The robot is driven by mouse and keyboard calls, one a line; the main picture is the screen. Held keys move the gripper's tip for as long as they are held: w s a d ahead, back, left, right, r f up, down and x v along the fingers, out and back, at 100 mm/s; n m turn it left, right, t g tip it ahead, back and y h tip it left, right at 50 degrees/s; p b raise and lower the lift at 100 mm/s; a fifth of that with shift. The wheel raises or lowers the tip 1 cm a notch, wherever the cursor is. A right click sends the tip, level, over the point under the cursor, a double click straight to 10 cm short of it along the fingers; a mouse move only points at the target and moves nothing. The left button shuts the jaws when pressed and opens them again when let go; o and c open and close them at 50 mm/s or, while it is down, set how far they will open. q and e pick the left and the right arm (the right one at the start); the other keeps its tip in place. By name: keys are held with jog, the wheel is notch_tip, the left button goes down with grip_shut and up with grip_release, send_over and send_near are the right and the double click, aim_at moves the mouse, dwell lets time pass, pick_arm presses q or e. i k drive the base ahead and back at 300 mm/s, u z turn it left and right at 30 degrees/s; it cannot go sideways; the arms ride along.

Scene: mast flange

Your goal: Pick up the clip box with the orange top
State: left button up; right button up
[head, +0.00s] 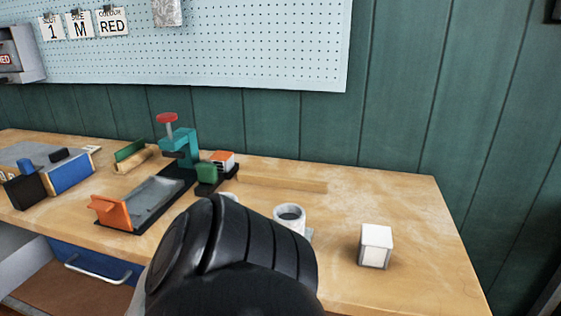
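A small box with an orange top (222,156) and pale sides stands toward the back of the wooden bench, just right of the teal press. I take it for the clip box. A green block in front partly hides its lower left side. Neither of my grippers shows in the head view. A black link of one of my arms fills the bottom middle and hides part of the bench front. I cannot tell which arm it is.
A teal press (181,143) with a red knob stands left of the box. A dark tray (158,192) with an orange end piece lies in front. A white ring-shaped cup (289,218) and a white box (376,245) stand to the right. The bench's right end is mostly clear.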

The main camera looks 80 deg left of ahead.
aim_at(223, 160)
jog(key=u, duration=2.15)
